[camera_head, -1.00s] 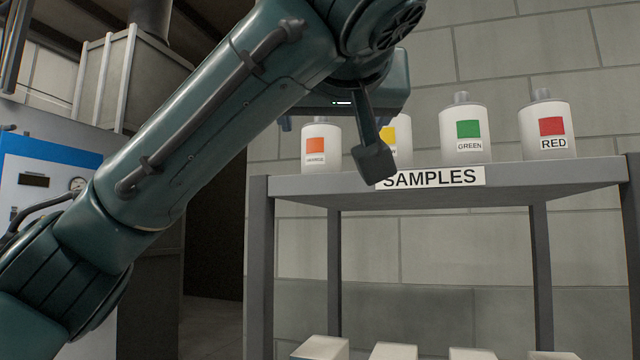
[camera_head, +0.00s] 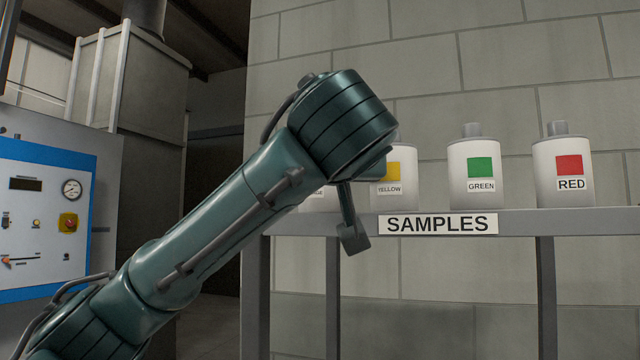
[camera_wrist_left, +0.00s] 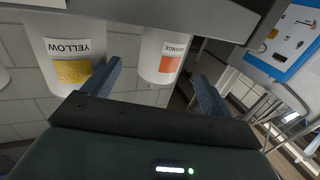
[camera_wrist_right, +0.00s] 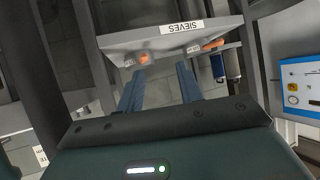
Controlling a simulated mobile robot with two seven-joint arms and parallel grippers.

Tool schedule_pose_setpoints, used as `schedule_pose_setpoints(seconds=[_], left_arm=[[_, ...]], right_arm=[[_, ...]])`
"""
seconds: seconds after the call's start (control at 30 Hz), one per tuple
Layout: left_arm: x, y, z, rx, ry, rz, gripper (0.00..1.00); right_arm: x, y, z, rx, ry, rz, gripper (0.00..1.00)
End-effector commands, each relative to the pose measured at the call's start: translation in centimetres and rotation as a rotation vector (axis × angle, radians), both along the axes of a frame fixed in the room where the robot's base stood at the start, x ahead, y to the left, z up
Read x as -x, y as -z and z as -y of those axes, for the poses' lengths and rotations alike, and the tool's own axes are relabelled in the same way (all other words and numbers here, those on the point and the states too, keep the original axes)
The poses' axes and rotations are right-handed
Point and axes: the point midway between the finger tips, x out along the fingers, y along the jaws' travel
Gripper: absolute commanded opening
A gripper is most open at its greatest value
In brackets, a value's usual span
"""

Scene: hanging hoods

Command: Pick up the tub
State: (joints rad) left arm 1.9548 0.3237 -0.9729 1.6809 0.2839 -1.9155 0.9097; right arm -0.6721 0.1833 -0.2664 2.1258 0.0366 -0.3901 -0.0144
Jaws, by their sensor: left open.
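White tubs with coloured labels stand on the SAMPLES shelf (camera_head: 350,222): yellow (camera_head: 382,198), green (camera_head: 474,180) and red (camera_head: 564,178). An orange tub (camera_head: 318,200) stands at the shelf's left end, mostly hidden behind my left arm. In the left wrist view, upside down, the orange tub (camera_wrist_left: 160,50) lies ahead between the open fingers of my left gripper (camera_wrist_left: 156,70), with no visible grip. The yellow tub (camera_wrist_left: 72,65) is outside the left finger. My right gripper (camera_wrist_right: 161,68) is open and empty.
A grey block wall (camera_head: 420,80) stands behind the shelf. A blue and white control panel (camera_head: 50,220) is at the far left.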

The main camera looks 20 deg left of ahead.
Motion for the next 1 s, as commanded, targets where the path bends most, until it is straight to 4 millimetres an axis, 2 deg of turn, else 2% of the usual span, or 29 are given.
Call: schedule_pose_setpoints(seconds=[0.17,0.3,0.63,1.0], left_arm=[[-2.4,0.0,-1.2,-0.001,-0.005,-0.004,0.85],[-4.0,0.2,-1.7,0.001,-0.002,-0.003,0.85],[-4.6,0.5,-1.9,0.001,0.001,-0.002,0.84],[-4.6,0.5,-1.9,0.001,0.001,-0.002,0.54]], right_arm=[[0.1,-1.2,0.2,0.013,-0.002,-0.005,0.36],[0.4,-0.6,0.6,0.024,0.006,-0.029,0.36],[0.2,-0.2,0.8,0.020,0.023,-0.039,0.36],[0.1,-0.6,0.7,0.017,0.022,-0.030,0.36]])
